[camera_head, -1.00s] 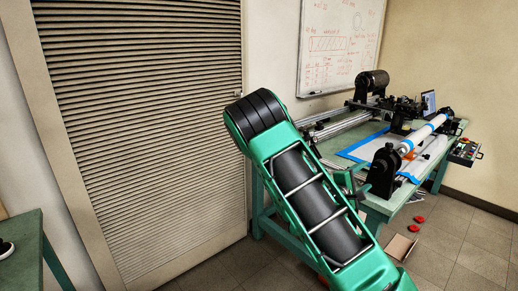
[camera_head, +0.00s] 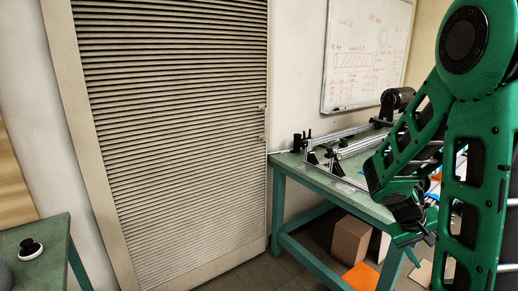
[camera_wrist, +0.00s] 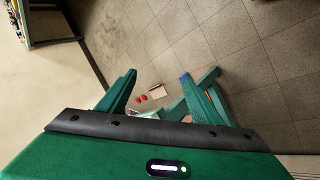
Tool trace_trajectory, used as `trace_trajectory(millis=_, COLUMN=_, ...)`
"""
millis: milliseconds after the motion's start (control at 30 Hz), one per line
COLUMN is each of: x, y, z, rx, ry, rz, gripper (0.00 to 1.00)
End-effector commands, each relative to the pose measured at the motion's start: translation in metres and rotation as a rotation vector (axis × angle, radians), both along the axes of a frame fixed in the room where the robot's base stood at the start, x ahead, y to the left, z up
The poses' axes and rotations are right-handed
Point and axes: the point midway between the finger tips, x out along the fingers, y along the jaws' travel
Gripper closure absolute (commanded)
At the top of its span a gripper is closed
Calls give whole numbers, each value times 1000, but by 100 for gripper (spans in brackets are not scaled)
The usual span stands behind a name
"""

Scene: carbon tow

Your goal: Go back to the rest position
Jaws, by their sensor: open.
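My green and black arm is folded on the right side of the head view. My gripper (camera_head: 412,243) hangs low there, in front of the green workbench (camera_head: 305,178). In the wrist view my gripper (camera_wrist: 158,78) has its two green fingers spread apart, with nothing between them. Beyond the fingers that view shows the tiled floor (camera_wrist: 205,35) and a green bench leg. My arm hides the right part of the bench in the head view.
A louvered door (camera_head: 175,130) fills the left middle. A whiteboard (camera_head: 365,55) hangs behind the bench. A cardboard box (camera_head: 350,240) and an orange item (camera_head: 361,277) lie under the bench. A green table (camera_head: 45,250) stands at lower left. Two red objects (camera_wrist: 139,99) lie on the floor.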

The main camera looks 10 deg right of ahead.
Motion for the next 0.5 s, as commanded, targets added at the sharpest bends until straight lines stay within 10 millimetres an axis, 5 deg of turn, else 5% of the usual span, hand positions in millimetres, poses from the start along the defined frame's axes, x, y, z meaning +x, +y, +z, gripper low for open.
trace_trajectory(millis=500, x=-80, y=120, z=45, rx=489, ry=-156, rz=-172, gripper=41)
